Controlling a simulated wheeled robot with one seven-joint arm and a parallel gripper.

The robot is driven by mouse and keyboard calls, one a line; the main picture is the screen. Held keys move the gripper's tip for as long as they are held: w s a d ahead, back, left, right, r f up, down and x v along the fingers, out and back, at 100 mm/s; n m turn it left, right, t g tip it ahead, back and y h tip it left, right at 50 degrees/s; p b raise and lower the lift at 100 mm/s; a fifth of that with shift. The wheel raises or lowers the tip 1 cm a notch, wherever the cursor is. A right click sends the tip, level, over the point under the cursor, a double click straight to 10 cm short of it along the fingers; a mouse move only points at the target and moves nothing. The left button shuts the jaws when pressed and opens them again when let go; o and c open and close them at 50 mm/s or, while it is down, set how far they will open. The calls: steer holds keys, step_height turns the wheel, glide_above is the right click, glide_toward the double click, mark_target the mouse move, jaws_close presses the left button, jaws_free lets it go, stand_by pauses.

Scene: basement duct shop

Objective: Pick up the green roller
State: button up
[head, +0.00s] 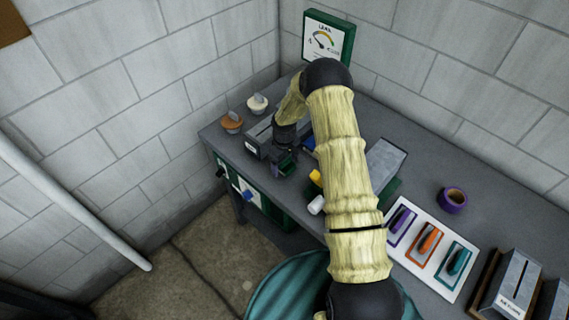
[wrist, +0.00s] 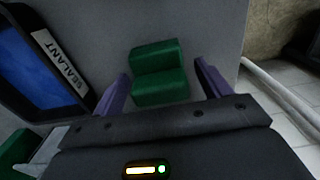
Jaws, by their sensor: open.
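In the wrist view, a green object that appears to be the green roller (wrist: 160,73) lies on the grey bench top. It shows as two green faces meeting at a step. My gripper (wrist: 161,80) is open, with one purple finger on each side of the object's near part. There seems to be a gap on both sides, and nothing is held. In the head view, my gripper (head: 284,166) is low over the bench's front left edge. A small dark green patch shows there, but the gripper hides most of it.
A grey box labelled SEALANT (wrist: 66,66), blue inside, stands close left of my gripper. A yellow roller (head: 316,178) and a white one (head: 316,205) lie right of my gripper. Orange (head: 232,123) and white (head: 257,104) items sit behind. A purple tape roll (head: 452,199) is farther right.

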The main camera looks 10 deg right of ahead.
steer(key=shift+c, duration=0.5)
steer(key=c, duration=1)
step_height(320, 180, up, 10)
steer(key=b, duration=0.3)
steer(key=shift+b, duration=0.3)
steer(key=o, duration=0.5)
steer(key=shift+r, duration=0.1)
steer(key=c, duration=0.4)
